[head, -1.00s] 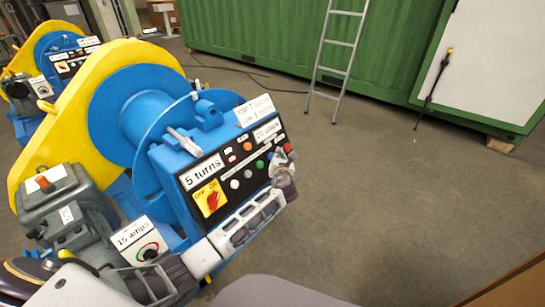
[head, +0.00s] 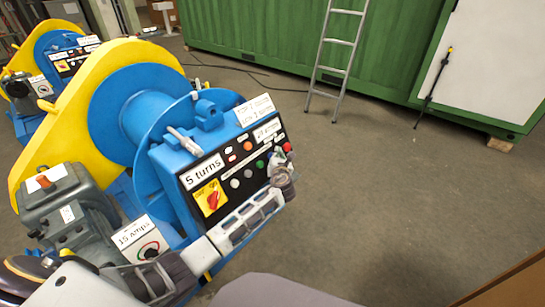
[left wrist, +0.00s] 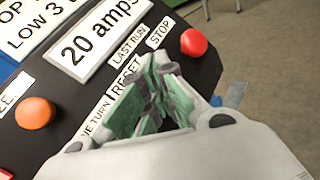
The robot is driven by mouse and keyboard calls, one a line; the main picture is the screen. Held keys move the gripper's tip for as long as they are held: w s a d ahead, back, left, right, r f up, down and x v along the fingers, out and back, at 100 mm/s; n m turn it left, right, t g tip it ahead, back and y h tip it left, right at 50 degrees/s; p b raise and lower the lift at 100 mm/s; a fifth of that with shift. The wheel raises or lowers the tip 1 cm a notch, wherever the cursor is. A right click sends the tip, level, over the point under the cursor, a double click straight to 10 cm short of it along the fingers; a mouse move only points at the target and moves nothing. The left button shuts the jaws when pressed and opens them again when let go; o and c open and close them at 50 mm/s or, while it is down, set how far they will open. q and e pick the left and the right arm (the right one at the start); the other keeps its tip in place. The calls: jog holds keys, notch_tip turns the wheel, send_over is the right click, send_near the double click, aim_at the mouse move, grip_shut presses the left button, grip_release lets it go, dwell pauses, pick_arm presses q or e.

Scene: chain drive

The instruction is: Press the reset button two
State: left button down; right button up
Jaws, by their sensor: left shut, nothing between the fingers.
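The black control panel (head: 217,174) of the front blue and yellow machine carries several coloured buttons and labels. In the left wrist view the RESET label (left wrist: 126,78) is partly visible; any button beside it is hidden behind my fingers. My left gripper (head: 279,163) is at the panel's right end, near the green button (head: 260,165) and red button (head: 287,147). In the left wrist view my left gripper (left wrist: 150,80) is shut and empty, its tips over the panel by the RESET label. I cannot tell whether they touch it. My right gripper is out of view.
The red button (left wrist: 194,42) by STOP and an orange button (left wrist: 35,113) flank my fingers. A second similar machine (head: 62,50) stands behind left. A ladder (head: 338,60) leans on a green container (head: 270,35). The floor to the right is clear.

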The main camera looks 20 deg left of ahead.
pick_arm(q)
jog(key=shift+w+a+f, duration=0.1)
jog(key=shift+a+f, duration=0.1)
jog(key=shift+a, duration=0.2)
dwell(1.4)
jog(key=shift+s+d+r+p, duration=0.25)
jog(key=shift+d+r+p, duration=0.2)
jog(key=shift+d+p, duration=0.45)
jog(key=d+p, duration=0.1)
jog(key=s+d+r+p, duration=0.1)
jog(key=d+r+p, duration=0.1)
jog(key=d+p, duration=0.1)
jog(key=shift+s+r, duration=0.1)
jog(key=shift+s, duration=0.2)
dwell(0.5)
dwell(0.4)
